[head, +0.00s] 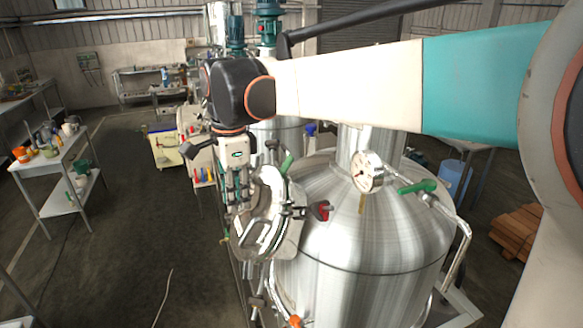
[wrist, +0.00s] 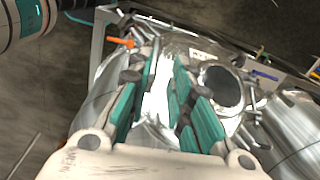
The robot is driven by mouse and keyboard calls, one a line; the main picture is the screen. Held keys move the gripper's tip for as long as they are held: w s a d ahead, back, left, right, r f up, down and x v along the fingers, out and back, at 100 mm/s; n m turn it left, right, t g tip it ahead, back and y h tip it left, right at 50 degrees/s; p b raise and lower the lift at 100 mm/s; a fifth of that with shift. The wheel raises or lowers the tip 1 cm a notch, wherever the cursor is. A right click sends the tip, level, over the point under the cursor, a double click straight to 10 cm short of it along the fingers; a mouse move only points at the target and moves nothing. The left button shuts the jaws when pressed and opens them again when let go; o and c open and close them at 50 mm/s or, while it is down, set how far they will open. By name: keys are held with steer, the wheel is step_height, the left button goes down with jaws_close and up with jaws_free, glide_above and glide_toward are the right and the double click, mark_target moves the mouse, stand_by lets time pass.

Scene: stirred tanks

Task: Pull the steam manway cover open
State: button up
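The steam manway cover (head: 262,232) is a shiny metal disc with a ring-shaped frame on the upper left side of the large steel tank (head: 360,235) in the head view. My gripper (head: 239,205) points down at the cover's left edge. In the wrist view, the teal finger pads of my gripper (wrist: 165,85) stand apart on either side of bright metal. Whether the pads press on that metal is not clear. A dark round opening (wrist: 222,88) shows to the right of the fingers, so the cover seems to stand at least partly away from it.
A pressure gauge (head: 367,172) and a green-handled valve (head: 417,187) sit on the tank top. A red knob (head: 320,211) is right of the cover. A shelf table (head: 55,165) stands at left. Floor left of the tank is clear.

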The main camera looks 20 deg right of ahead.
step_height(320, 180, up, 6)
steer(key=p, duration=0.3)
steer(key=shift+s, duration=0.45)
stand_by(0.6)
